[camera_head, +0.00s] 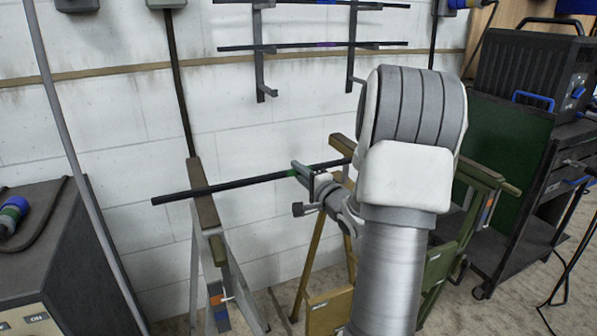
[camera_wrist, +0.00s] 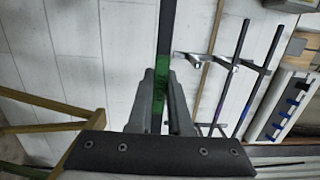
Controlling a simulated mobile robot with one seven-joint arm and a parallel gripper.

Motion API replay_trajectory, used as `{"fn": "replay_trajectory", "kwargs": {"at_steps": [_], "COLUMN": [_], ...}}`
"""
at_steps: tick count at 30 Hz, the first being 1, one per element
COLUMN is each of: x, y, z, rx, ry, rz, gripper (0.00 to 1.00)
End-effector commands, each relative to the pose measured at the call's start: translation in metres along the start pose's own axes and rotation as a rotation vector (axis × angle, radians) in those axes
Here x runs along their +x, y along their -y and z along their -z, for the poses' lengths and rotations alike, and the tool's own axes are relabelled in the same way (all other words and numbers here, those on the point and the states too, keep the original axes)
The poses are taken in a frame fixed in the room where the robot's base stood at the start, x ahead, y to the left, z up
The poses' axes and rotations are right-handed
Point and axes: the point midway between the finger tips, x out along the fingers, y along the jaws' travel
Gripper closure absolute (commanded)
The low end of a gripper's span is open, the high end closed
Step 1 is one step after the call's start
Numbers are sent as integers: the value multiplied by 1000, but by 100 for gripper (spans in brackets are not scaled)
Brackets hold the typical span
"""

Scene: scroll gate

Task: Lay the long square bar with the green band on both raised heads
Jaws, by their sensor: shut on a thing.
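The long dark square bar (camera_head: 235,183) runs nearly level across the picture. Its green band shows between my fingers in the wrist view (camera_wrist: 159,98). My gripper (camera_head: 305,177) is shut on the bar at the band. Left of my gripper, the bar crosses over the brown head (camera_head: 205,206) of the left grey-legged trestle and sticks out beyond it. I cannot tell whether it touches. The bar's right end shows close to the wooden head (camera_head: 341,146) of the right trestle, which my arm largely hides. Contact there is unclear.
A wall rack (camera_head: 259,60) holds other dark bars, one with a purple band (camera_head: 327,44). A dark machine cabinet (camera_head: 40,255) stands at the left. A dark trolley (camera_head: 530,200) stands at the right. A grey pole (camera_head: 70,150) rises at the left.

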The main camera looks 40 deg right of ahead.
Motion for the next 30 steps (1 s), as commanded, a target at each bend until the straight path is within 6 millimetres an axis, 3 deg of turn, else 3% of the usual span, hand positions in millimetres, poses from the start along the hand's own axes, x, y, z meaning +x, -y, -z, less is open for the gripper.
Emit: {"fn": "replay_trajectory", "kwargs": {"at_steps": [19,20,25,30], "x": [1,1,0,0], "y": [-4,-4,-5,-6], "z": [0,0,0,0], "rx": [-3,-3,-2,-1], "ry": [1,1,1,0], "rz": [8,9,6,3], "gripper": [100,79,48,48]}}
